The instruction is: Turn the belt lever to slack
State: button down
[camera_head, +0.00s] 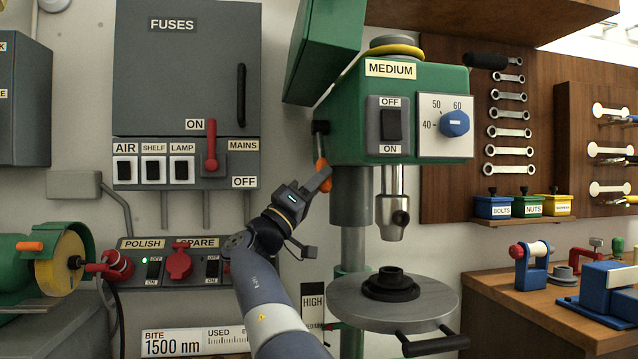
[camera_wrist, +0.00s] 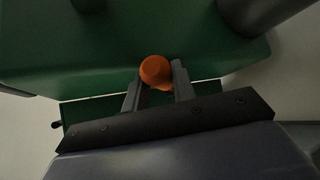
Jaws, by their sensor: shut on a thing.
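The belt lever (camera_head: 321,165) is an orange-gripped lever hanging from a dark pivot on the left side of the green drill press head (camera_head: 345,140). Its handle slants down and slightly right from the pivot. My gripper (camera_head: 318,184) reaches it from the lower left and is shut on the orange handle. In the wrist view, the lever's round orange end (camera_wrist: 155,71) sits between the two dark fingers of my gripper (camera_wrist: 158,92). The fingers hide part of the handle. No slack mark for the lever is readable in these views.
The drill's green top cover (camera_head: 325,50) stands tilted open above the lever. The fuse cabinet (camera_head: 187,70), with its red mains lever (camera_head: 211,145), is on the wall to the left. The round drill table (camera_head: 345,301) and a "HIGH" label (camera_head: 313,300) are below.

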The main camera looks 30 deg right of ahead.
jog(key=shift+f, duration=0.1)
jog(key=c, duration=1.2)
grip_release()
jog(key=shift+w, duration=0.1)
jog(key=shift+o, duration=0.2)
jog(key=v, duration=1)
jog(key=shift+a+f+b, duration=0.3)
jog(key=shift+b, duration=0.15)
jog(key=shift+d, duration=0.1)
jog(key=p+x, duration=0.1)
jog(key=x, duration=0.9)
jog(key=shift+d+r, duration=0.1)
jog(key=shift+r, duration=0.15)
jog(key=shift+d+r, duration=0.2)
jog(key=shift+r, duration=0.05)
jog(key=shift+s+a+n, duration=0.15)
jog(key=shift+s+n, duration=0.1)
jog(key=shift+n, duration=0.15)
jog(key=shift+t, duration=0.4)
